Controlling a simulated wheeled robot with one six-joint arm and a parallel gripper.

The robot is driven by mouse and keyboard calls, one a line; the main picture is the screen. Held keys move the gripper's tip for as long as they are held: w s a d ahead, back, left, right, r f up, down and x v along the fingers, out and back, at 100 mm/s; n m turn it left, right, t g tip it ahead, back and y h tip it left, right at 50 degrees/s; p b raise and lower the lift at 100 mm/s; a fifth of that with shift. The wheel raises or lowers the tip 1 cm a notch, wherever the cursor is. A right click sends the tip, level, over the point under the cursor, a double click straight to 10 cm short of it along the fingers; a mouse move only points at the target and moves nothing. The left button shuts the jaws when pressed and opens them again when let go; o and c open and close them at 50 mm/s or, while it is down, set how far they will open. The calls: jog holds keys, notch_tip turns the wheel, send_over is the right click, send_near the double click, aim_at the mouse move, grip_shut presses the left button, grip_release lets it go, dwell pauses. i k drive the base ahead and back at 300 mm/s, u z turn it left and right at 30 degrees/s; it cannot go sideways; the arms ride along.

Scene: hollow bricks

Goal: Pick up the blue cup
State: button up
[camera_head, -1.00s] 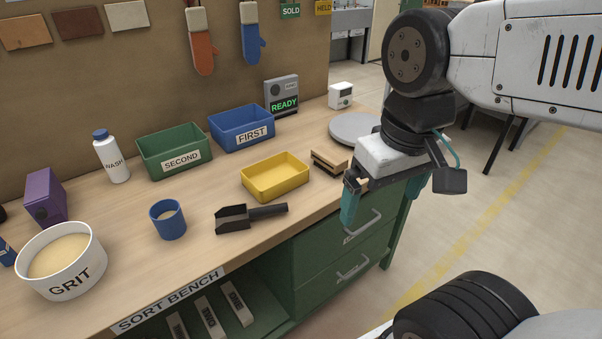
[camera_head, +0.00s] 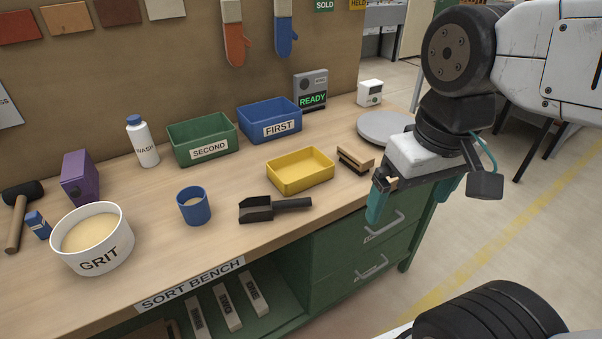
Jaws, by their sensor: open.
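The blue cup (camera_head: 194,208) stands upright on the wooden bench near its front edge. My gripper (camera_head: 412,203), with teal fingers, hangs off the bench's right front side, above the floor and in front of the drawers. It is open, with nothing seen between its fingers. It is well to the right of the cup and apart from it.
A white GRIT bowl (camera_head: 93,245) stands left of the cup. A black scoop (camera_head: 258,211) and yellow tray (camera_head: 300,183) lie to its right. A green SECOND bin (camera_head: 204,152), blue FIRST bin (camera_head: 270,133) and white bottle (camera_head: 143,148) stand behind. Bare wood surrounds the cup.

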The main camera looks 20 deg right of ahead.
aim_at(193, 202)
jog(key=u, duration=1.3)
jog(key=k, duration=0.75)
jog(key=z, duration=0.85)
jog(key=i, duration=1)
jog(key=u, duration=0.05)
